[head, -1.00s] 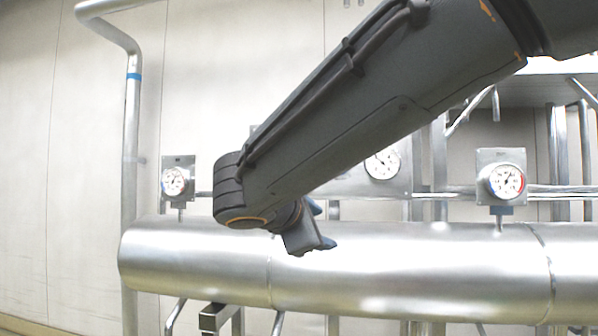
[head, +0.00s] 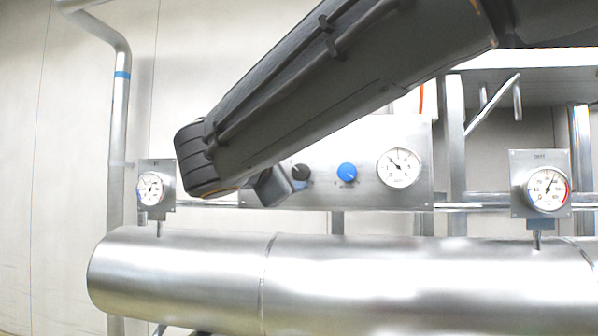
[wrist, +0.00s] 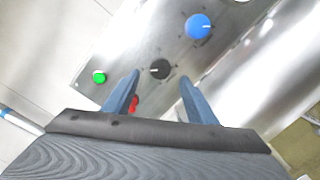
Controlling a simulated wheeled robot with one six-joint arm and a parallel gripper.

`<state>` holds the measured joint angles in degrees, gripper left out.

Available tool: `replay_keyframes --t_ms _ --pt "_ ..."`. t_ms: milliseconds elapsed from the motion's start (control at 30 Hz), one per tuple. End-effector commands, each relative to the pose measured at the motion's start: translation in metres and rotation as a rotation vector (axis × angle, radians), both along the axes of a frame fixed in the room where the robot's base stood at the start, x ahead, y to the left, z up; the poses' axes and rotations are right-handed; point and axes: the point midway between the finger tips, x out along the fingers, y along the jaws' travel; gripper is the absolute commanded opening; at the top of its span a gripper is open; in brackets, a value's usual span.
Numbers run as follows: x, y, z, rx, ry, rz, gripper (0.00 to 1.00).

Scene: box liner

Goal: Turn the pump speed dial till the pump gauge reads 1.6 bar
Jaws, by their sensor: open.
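A metal control panel (head: 335,195) carries a black dial (head: 300,171), a blue dial (head: 347,172) and a white gauge (head: 399,167). The labels are too small to read, so I cannot tell which dial sets pump speed. The panel gauge's needle points to the upper left; its figures are unreadable. My gripper (head: 272,187) is in front of the panel's left part, left of the black dial in the head view. In the wrist view my gripper (wrist: 160,78) is open and empty, with the black dial (wrist: 160,69) between and ahead of its fingertips. The blue dial (wrist: 198,26) lies beyond, upper right.
A green button (wrist: 99,77) and a red button (wrist: 134,104), partly behind a finger, are on the panel. A thick horizontal pipe (head: 350,280) runs below it. Separate gauges stand at left (head: 151,188) and right (head: 547,189). My arm covers the panel's upper left.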

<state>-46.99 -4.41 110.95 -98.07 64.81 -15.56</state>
Motion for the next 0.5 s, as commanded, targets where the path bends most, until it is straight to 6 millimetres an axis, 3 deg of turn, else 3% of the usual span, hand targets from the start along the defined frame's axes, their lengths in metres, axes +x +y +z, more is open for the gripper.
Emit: replay_keyframes --t_ms 233,500 --pt "0.036 -0.011 0.0 -0.002 0.002 -0.002 0.52" --pt "0.053 -0.016 0.0 0.0 0.001 -0.001 0.52"
